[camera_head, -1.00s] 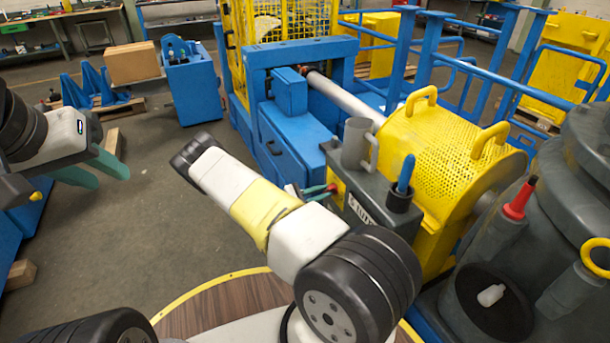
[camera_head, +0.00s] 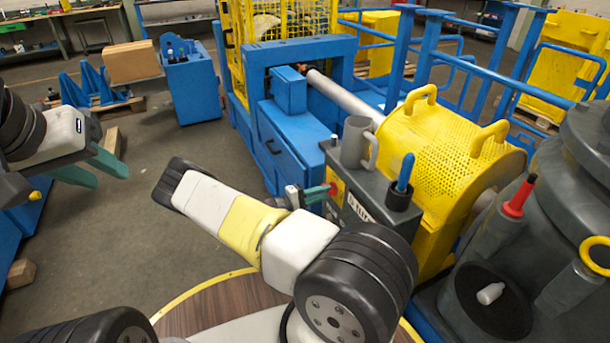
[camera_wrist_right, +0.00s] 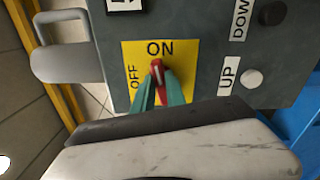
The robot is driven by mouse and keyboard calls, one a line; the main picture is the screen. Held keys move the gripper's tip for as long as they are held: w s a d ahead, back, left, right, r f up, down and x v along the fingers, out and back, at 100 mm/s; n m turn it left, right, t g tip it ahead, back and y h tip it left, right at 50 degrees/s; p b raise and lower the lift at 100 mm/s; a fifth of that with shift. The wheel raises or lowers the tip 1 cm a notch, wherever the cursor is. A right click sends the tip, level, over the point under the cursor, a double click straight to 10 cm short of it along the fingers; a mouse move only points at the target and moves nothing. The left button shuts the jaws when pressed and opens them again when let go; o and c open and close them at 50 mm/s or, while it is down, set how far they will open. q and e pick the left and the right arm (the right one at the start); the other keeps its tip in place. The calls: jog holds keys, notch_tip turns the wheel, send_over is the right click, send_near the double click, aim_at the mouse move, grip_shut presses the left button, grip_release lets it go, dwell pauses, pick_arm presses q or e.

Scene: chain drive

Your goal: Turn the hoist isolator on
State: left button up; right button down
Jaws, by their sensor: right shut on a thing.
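The hoist isolator (camera_wrist_right: 158,73) is a red handle on a yellow plate (camera_wrist_right: 180,58), marked ON above it and OFF to its left in the right wrist view. The handle stands nearly upright in that view, its visible end toward ON. My right gripper (camera_wrist_right: 160,92) is shut on the handle with its green fingers, which hide its lower part. In the head view the right gripper (camera_head: 316,195) reaches the side of the grey control box (camera_head: 372,192). My left gripper (camera_head: 88,172) is at the far left, open and empty, away from the box.
UP (camera_wrist_right: 227,81) and DOWN (camera_wrist_right: 239,20) labels sit beside round buttons on the same panel. A grey mug (camera_head: 355,142) and a cup with a blue-handled tool (camera_head: 402,185) stand on the box. The yellow perforated guard (camera_head: 455,140) is just behind.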

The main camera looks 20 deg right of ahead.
jog(key=shift+a+f+m, duration=0.1)
jog(key=shift+m, duration=1)
jog(key=c, duration=1.4)
grip_release()
jog(key=shift+o, duration=0.2)
jog(key=a, duration=0.7)
jog(key=shift+s+a, duration=0.35)
